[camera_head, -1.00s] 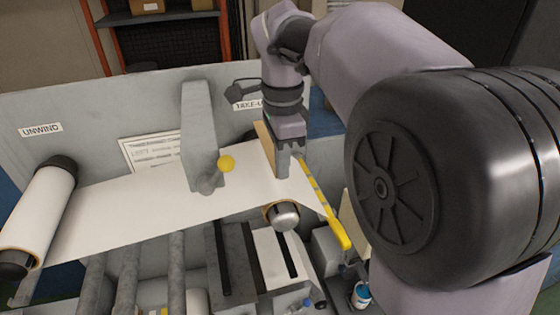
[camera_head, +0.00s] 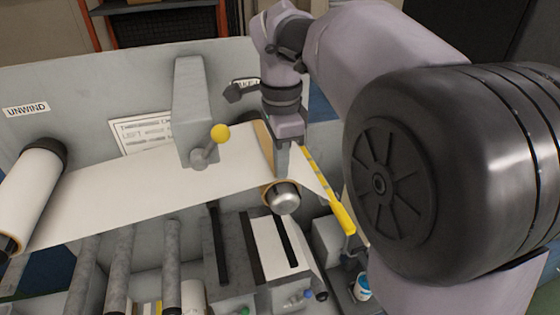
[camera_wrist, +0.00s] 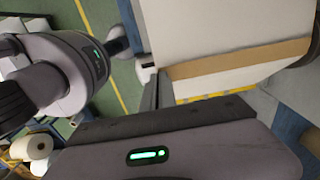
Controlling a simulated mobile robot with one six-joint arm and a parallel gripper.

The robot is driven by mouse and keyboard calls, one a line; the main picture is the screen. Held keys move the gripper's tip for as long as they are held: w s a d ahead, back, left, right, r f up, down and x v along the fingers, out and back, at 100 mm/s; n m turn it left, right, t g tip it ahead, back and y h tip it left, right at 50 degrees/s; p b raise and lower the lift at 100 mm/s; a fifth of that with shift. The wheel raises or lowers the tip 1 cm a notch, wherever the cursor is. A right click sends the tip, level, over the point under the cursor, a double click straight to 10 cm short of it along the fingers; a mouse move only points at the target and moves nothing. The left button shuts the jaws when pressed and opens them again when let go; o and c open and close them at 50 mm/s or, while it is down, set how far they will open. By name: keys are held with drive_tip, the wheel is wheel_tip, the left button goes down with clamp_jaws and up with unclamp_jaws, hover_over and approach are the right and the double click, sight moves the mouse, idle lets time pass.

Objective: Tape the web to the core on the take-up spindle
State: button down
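The white web (camera_head: 150,200) runs from the unwind roll (camera_head: 30,195) at left over the take-up core on its spindle (camera_head: 285,198), where a metal end and a tan core rim show. Its loose end hangs to the right. My gripper (camera_head: 282,172) is directly above the spindle end; its fingers look closed together. A tan strip (camera_head: 263,142), apparently tape, extends from the fingers over the web. In the wrist view the strip (camera_wrist: 240,60) lies across the web (camera_wrist: 205,30) near its edge, starting at the fingers (camera_wrist: 158,90). Whether it touches the web is unclear.
A grey post with a yellow-knobbed lever (camera_head: 220,133) stands left of my gripper. A yellow-edged bar (camera_head: 340,212) lies right of the spindle. Grey rollers (camera_head: 122,265) and a block with a white top (camera_head: 280,243) sit below the web.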

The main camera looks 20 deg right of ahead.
drive_tip(key=shift+f, duration=0.25)
idle(0.4)
drive_tip(key=c, duration=2.1)
unclamp_jaws()
drive_tip(key=shift+c, duration=0.2)
drive_tip(key=o, duration=0.5)
wheel_tip(320, 180, up, 17)
drive_tip(key=p, duration=0.5)
drive_tip(key=shift+r, duration=0.2)
